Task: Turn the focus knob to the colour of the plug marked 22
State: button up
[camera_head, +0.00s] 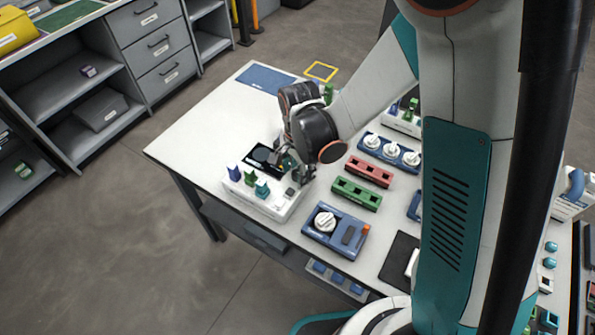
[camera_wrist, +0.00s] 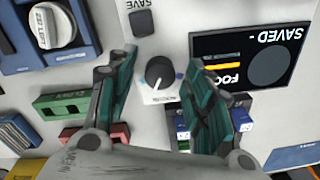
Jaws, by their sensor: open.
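The dark round focus knob (camera_wrist: 160,72) sits on a white panel in the wrist view, with a pale mark on its rim and small upside-down print below it. My gripper (camera_wrist: 158,58) is open, with one teal-padded finger on each side of the knob, apart from it as far as I can see. In the head view my gripper (camera_head: 298,172) is over the right back part of the white device (camera_head: 268,204), and the knob is hidden there. Blue plugs with white labels (camera_wrist: 246,127) show beside the right finger; their marks are too small to read.
A black screen (camera_wrist: 240,55) beside the knob reads "SAVED" upside down, with an orange bar. A dark square button (camera_wrist: 141,23) is above the knob. A blue unit with a white dial (camera_head: 325,221), a green block (camera_head: 357,194) and a red block (camera_head: 369,171) stand nearby.

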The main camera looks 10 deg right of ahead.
jog(key=shift+c, duration=0.2)
jog(key=c, duration=1)
jog(key=shift+c, duration=0.2)
jog(key=shift+n, duration=0.3)
jog(key=n+b, duration=0.1)
jog(key=n, duration=0.2)
jog(key=shift+n+b, duration=0.3)
jog(key=shift+n, duration=1.7)
